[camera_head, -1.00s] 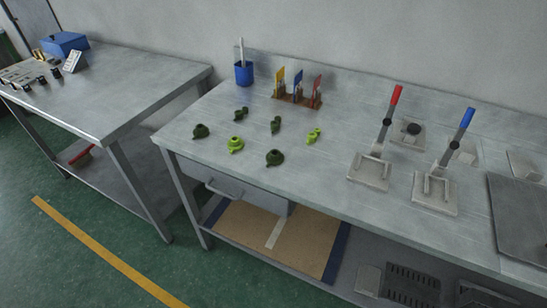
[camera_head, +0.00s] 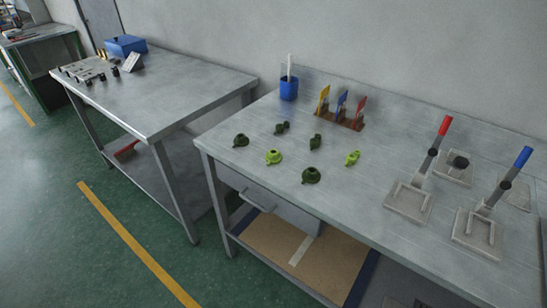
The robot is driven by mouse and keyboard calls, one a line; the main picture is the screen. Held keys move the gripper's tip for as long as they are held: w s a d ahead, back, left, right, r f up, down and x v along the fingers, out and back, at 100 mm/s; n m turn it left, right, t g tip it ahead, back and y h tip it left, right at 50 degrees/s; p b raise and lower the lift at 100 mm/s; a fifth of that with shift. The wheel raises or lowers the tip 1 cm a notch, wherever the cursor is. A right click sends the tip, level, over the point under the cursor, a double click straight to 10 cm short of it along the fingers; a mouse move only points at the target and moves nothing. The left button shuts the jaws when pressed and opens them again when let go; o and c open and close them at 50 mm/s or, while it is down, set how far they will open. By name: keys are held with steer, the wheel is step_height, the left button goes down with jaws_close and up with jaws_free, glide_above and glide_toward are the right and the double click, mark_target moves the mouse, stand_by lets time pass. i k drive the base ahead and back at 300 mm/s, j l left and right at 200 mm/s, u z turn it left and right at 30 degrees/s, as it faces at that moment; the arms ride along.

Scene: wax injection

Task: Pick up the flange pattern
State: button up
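Several small wax patterns lie on the left part of the right-hand metal table in the head view. Two are bright green: one round with a raised hub (camera_head: 273,157) and one more elongated (camera_head: 352,158). The others are dark green: a round one with a hub at the left (camera_head: 241,141), a round one at the front (camera_head: 311,175), a narrow one behind (camera_head: 282,128) and an upright-looking one (camera_head: 315,141). I cannot tell for sure which is the flange pattern. My gripper is not in view.
The right-hand table (camera_head: 390,150) also bears a blue cup (camera_head: 289,89), a rack with coloured tools (camera_head: 341,121) and clamps with red (camera_head: 444,126) and blue (camera_head: 523,157) handles. A second table (camera_head: 180,92) with a blue box (camera_head: 125,46) stands left. Green floor is free in front.

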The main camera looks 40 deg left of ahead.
mark_target(272, 156)
steer(key=u, duration=0.4)
steer(key=i+u, duration=0.1)
steer(key=u, duration=0.65)
steer(key=i+l+u, duration=0.1)
steer(key=u, duration=0.3)
